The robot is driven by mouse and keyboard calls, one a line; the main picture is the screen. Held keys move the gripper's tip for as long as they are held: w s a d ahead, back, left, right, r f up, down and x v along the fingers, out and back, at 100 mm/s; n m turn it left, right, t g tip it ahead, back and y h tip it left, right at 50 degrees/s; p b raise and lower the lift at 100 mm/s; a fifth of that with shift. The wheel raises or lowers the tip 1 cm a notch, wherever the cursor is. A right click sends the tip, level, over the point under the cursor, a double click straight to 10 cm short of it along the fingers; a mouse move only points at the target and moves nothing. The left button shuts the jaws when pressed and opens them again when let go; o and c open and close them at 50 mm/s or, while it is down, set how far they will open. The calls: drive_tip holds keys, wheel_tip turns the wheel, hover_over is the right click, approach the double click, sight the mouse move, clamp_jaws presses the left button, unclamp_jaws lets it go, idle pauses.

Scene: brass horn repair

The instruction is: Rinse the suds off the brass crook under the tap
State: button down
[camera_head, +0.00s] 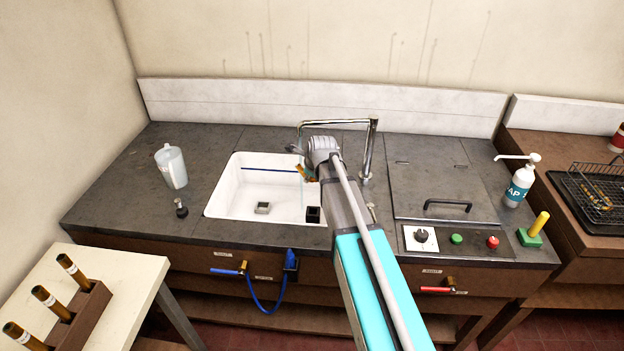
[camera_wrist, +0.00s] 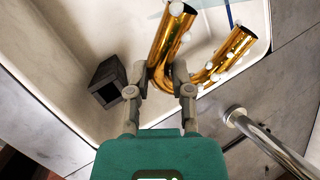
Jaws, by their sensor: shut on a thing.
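The brass crook (camera_wrist: 170,38) is a shiny curved tube with white suds blobs along it in the wrist view. It also shows small and partly hidden in the head view (camera_head: 308,174). My gripper (camera_wrist: 160,78) is shut on the crook near its bend. The gripper (camera_head: 306,158) is over the right part of the white sink (camera_head: 226,196). Part of a chrome tube also shows in the wrist view (camera_wrist: 268,142).
A black square block (camera_head: 313,215) and a grey square piece (camera_head: 263,208) are in the sink. A clear jug (camera_head: 171,166) stands left. A lidded panel (camera_head: 440,187), soap bottle (camera_head: 519,183) and knob panel (camera_head: 457,241) are right. A blue-handled valve (camera_head: 229,270) is below.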

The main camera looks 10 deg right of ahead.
drive_tip(key=shift+w+a+f, duration=0.15)
drive_tip(key=shift+w+a, duration=0.25)
drive_tip(key=shift+w, duration=0.2)
drive_tip(key=shift+w+a+f, duration=0.1)
drive_tip(key=shift+w+a, duration=0.25)
drive_tip(key=shift+w, duration=0.2)
drive_tip(key=shift+w+d, duration=0.15)
drive_tip(key=shift+d, duration=0.05)
drive_tip(key=shift+w+d, duration=0.15)
drive_tip(key=shift+d, duration=0.1)
drive_tip(key=shift+s+a, duration=0.3)
drive_tip(key=shift+a, duration=0.15)
idle(1.2)
drive_tip(key=s+d, duration=0.4)
drive_tip(key=s, duration=0.2)
drive_tip(key=shift+s+d, duration=0.2)
drive_tip(key=shift+s, duration=0.15)
idle(0.8)
idle(1.6)
